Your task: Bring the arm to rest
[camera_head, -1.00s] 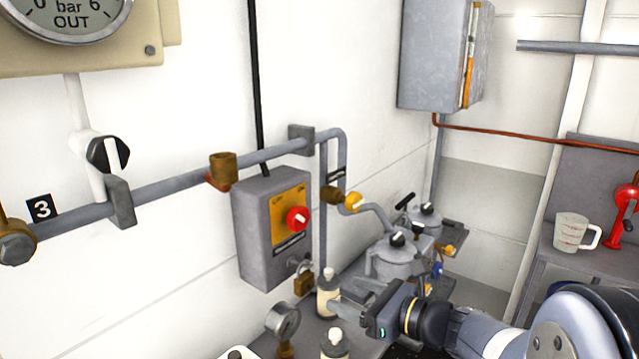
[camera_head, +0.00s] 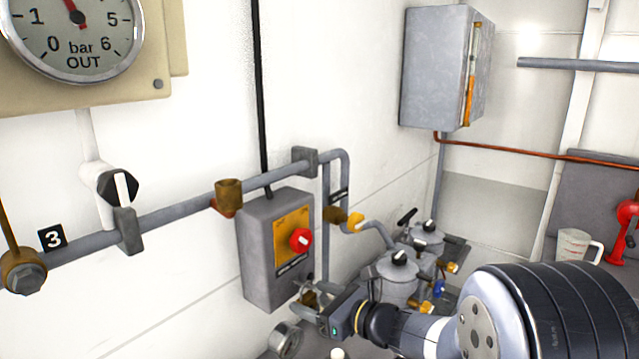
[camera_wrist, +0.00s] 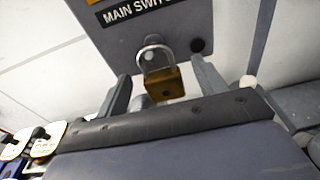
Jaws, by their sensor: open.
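My gripper (camera_head: 312,302) is low in the head view, just below the grey main switch box (camera_head: 272,250) with its red knob (camera_head: 301,240). My arm reaches in from the lower right. In the wrist view the two fingers (camera_wrist: 163,85) stand apart, one either side of a brass padlock (camera_wrist: 165,84). The padlock hangs by its shackle under the switch box and seems to be beyond the fingertips; I cannot tell the exact gap. No contact shows. In the head view my gripper partly hides the padlock.
Grey pipework with a yellow valve handle (camera_head: 356,221) runs along the wall. Two grey filter housings (camera_head: 397,278) stand behind my gripper. A pressure gauge (camera_head: 284,338) is below it. A grey cabinet (camera_head: 436,68) hangs above; a measuring cup (camera_head: 573,244) stands right.

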